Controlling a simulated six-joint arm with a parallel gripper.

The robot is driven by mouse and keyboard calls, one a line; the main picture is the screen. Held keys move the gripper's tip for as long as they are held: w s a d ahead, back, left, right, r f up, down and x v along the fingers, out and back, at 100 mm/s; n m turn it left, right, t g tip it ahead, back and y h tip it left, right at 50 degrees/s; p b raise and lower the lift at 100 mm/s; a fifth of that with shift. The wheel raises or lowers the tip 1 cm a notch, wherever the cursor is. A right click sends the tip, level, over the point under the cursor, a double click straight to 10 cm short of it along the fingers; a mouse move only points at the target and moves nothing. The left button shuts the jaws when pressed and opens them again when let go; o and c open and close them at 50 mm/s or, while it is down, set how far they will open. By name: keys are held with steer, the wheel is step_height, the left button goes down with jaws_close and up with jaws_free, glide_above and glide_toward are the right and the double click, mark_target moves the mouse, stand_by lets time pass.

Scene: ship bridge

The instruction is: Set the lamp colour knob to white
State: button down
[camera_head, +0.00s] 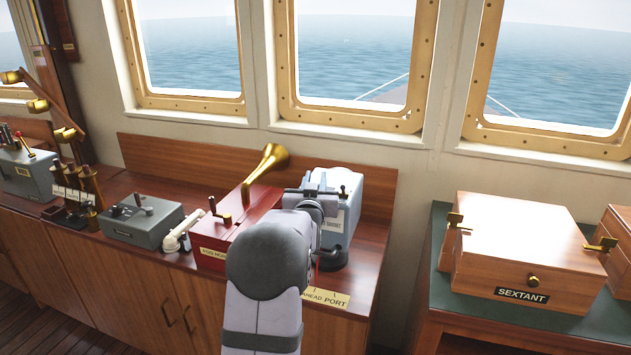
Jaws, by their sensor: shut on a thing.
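My gripper (322,205) is at the grey-blue box (352,190) on the wooden console, at the end of my grey arm. It is shut on a small control at the box, which I take to be the lamp colour knob. The fingertips and the knob are mostly hidden by my wrist, so the knob's pointing direction cannot be read. A pale label (335,222) is on the front of the box, too small to read. A dark round part (332,259) stands just below my wrist, in front of the box.
A red box with a brass horn (268,160) stands close to the left of my arm. Further left are a white handset (183,230) and a grey lever box (143,220). A wooden SEXTANT box (525,250) stands on the right table. A gap separates that table from the console.

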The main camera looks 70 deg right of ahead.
steer(key=c, duration=1.5)
jaws_free()
steer(key=shift+a, duration=0.1)
steer(key=shift+b+v, duration=1.2)
steer(key=shift+v, duration=2.35)
steer(key=shift+r, duration=0.1)
